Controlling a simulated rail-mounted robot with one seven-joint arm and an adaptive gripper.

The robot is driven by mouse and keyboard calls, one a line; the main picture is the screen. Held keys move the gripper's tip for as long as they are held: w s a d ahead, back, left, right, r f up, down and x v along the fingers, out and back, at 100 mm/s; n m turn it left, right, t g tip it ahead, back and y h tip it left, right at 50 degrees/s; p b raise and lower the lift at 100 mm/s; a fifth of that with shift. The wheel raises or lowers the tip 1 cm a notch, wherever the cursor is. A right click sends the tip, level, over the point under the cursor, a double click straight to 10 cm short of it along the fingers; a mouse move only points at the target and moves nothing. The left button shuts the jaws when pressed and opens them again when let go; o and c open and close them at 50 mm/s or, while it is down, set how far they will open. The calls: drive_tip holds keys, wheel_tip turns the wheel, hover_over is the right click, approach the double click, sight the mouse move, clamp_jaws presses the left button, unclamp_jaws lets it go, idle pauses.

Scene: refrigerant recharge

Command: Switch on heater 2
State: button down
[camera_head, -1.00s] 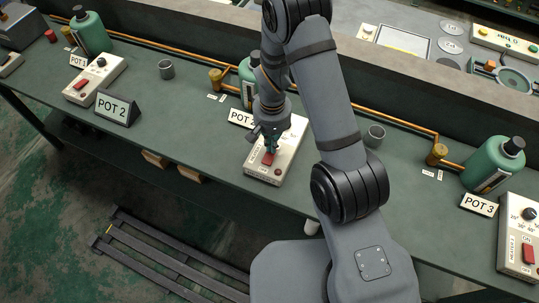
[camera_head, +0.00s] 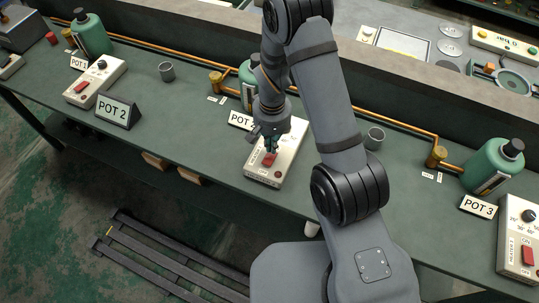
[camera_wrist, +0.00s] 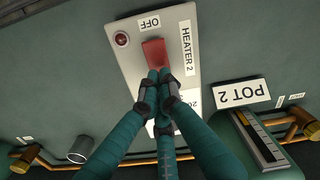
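The heater 2 box (camera_head: 290,150) is a pale control box on the green bench, in front of the middle green bottle. In the wrist view its panel (camera_wrist: 201,70) carries the labels HEATER 2 and OFF, with a red rocker switch (camera_wrist: 154,52) and a small dark red lamp (camera_wrist: 122,39) near the OFF end. The switch also shows in the head view (camera_head: 269,160). My gripper (camera_wrist: 160,78) has its teal fingers drawn together, with the tips at the switch's end away from OFF. They seem to touch it. The ON label is hidden.
A POT 2 sign (camera_head: 118,109) stands on the bench left of the box. Another heater box (camera_head: 95,82) is at the far left and one (camera_head: 518,240) at the right. A grey cup (camera_head: 375,138) and copper pipe (camera_head: 400,121) lie behind my arm.

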drive_tip(key=shift+r+p, duration=1.6)
drive_tip(key=shift+r, duration=1.1)
drive_tip(key=shift+f, duration=0.1)
wheel_tip(320, 180, down, 7)
drive_tip(key=b, duration=0.5)
drive_tip(key=shift+f, duration=0.15)
drive_tip(key=shift+r, duration=0.3)
